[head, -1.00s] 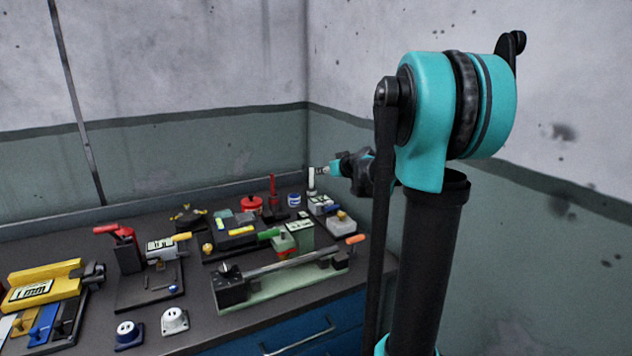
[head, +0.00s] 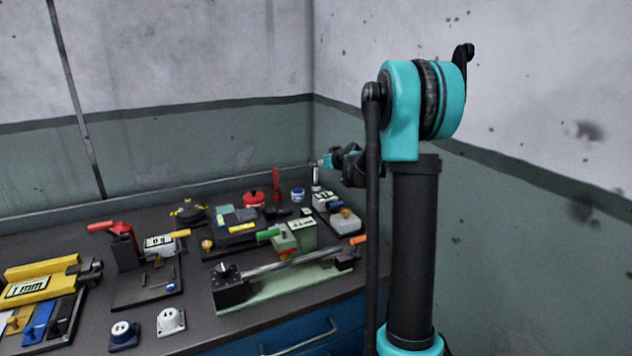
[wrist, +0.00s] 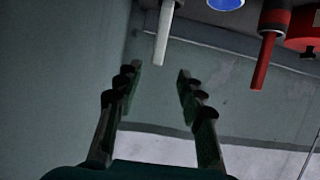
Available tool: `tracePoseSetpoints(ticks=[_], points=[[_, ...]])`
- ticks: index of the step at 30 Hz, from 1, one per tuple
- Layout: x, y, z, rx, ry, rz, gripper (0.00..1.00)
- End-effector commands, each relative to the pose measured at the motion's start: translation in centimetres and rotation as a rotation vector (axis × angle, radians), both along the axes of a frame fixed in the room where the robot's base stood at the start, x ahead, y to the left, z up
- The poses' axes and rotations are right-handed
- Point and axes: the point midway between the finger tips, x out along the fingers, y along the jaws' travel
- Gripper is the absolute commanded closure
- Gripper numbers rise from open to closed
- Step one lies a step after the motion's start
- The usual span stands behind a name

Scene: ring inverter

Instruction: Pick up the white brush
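The white brush (head: 316,176) stands upright at the back right of the bench, near the wall corner. In the wrist view its pale end (wrist: 165,32) hangs down from the top edge in the inverted picture, and its other end is cut off. My gripper (wrist: 160,67) is open and empty, with its two dark fingers apart. The brush's end lies close to the gap between the fingertips in that picture; whether it is between them in depth I cannot tell. In the head view my gripper (head: 319,162) is small, at the brush's upper end.
A red upright tool (head: 276,182), a red round container (head: 253,198) and a blue-white jar (head: 297,195) stand left of the brush. A small labelled device (head: 325,200) is in front. The walls meet close behind. Air above the bench is clear.

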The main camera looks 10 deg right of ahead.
Motion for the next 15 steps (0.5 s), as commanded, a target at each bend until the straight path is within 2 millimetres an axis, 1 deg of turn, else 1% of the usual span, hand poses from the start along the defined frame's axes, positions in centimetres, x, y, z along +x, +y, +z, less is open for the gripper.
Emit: tracePoseSetpoints(ticks=[1, 8, 15], points=[[0.5, 0.2, -0.2, 0.000, 0.000, 0.000, 0.61], [1.6, 0.4, -0.7, 0.001, 0.000, 0.000, 0.61], [4.5, 0.9, -1.8, -0.001, 0.000, 0.000, 0.61]])
